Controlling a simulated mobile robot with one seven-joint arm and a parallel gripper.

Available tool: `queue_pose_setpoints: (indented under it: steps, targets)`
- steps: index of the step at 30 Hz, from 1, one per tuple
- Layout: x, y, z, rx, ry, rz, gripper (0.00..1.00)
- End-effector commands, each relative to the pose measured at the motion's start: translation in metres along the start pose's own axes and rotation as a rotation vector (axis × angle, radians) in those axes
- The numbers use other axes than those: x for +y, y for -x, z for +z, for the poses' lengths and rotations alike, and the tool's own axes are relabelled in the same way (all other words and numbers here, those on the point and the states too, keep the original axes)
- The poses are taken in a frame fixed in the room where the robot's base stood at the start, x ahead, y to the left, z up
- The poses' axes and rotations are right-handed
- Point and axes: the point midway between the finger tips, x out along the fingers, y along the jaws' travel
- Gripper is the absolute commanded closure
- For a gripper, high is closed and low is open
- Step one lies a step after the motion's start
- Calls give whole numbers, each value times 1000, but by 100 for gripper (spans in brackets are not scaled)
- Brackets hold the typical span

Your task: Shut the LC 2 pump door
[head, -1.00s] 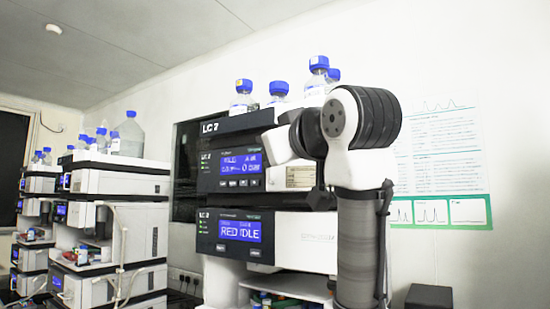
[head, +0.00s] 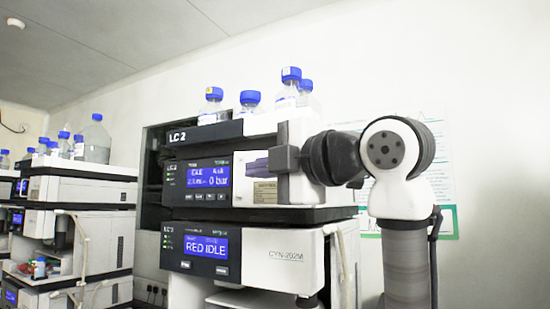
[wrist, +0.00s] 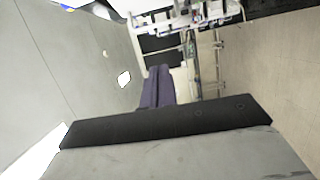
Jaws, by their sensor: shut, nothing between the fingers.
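The LC 2 stack stands in the middle of the head view, its name on the dark top tray (head: 205,133). Below the tray is the LC 2 pump module (head: 210,179), with a blue screen reading idle and 0 bar. My gripper (head: 246,168) points left in front of the right part of this module. Its purple fingers are together and empty; they also show in the wrist view (wrist: 157,88). My gripper and arm cover the pump's right front, so I cannot tell how its door stands or whether my fingers touch it.
Blue-capped bottles (head: 249,102) stand on the top tray. A module reading RED IDLE (head: 270,255) sits below the pump, with a pale tube at its right. Another instrument stack (head: 82,190) stands at the left. A poster hangs on the wall behind my arm.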

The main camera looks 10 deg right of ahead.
Motion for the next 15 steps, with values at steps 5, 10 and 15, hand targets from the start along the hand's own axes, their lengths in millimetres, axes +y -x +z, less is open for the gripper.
queue_pose_setpoints:
  steps: [5,10,15]
  targets:
    - [4,-40,0,1,-3,-2,100]
    - [4,-62,15,0,-4,0,100]
    - [2,-73,26,-1,-3,0,100]
